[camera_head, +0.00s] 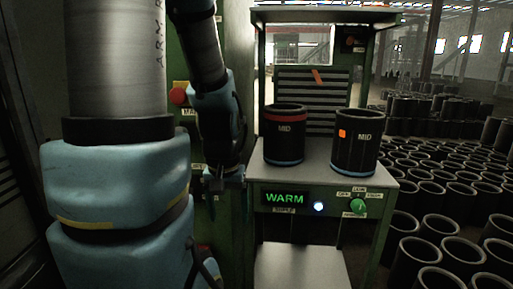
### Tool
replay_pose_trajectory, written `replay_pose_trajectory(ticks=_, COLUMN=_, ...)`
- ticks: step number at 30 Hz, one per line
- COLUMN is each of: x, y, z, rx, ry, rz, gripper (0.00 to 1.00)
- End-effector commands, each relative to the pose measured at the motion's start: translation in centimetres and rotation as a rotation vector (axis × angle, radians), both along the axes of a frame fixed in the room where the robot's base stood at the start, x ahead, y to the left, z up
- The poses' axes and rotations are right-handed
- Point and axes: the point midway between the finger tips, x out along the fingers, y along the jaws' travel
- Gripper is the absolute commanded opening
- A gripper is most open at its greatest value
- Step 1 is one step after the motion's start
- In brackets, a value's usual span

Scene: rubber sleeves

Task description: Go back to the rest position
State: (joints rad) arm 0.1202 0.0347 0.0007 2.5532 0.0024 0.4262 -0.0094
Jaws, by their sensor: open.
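My gripper (224,186) hangs at the end of my arm, just left of the front left edge of the machine's grey shelf (320,179). It is small and dark in the picture; its jaws are open and nothing shows between them. On the shelf stand two black sleeves marked MID. The left sleeve (284,144) has a red band at the top and a blue band at the bottom. The right sleeve (352,150) has an orange square on its side. Both stand upright, apart from the gripper. My upper arm hides much of the left side.
A panel below the shelf has a green WARM display (285,198), a lit white lamp (318,207) and a green knob (357,205). A lower grey plate (300,268) is bare. A red button (179,95) is behind my arm. Many black sleeves (440,233) fill the floor at right.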

Motion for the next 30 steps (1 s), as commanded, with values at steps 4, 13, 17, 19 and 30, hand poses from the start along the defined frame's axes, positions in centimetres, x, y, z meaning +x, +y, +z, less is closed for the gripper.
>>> replay_pose_trajectory(ticks=4, x=-0.1, y=0.3, z=2.9, rx=-0.006, ry=-0.013, rz=0.014, gripper=0.8)
replay_pose_trajectory(ticks=13, x=-0.1, y=0.3, z=8.6, rx=-0.005, ry=-0.012, rz=0.013, gripper=0.8)
replay_pose_trajectory(ticks=17, x=-0.1, y=0.3, z=11.3, rx=-0.005, ry=-0.012, rz=0.013, gripper=0.8)
replay_pose_trajectory(ticks=19, x=-0.1, y=0.2, z=12.2, rx=-0.005, ry=-0.012, rz=0.013, gripper=0.8)
replay_pose_trajectory(ticks=30, x=-0.1, y=0.2, z=12.7, rx=-0.005, ry=-0.011, rz=0.013, gripper=0.8)
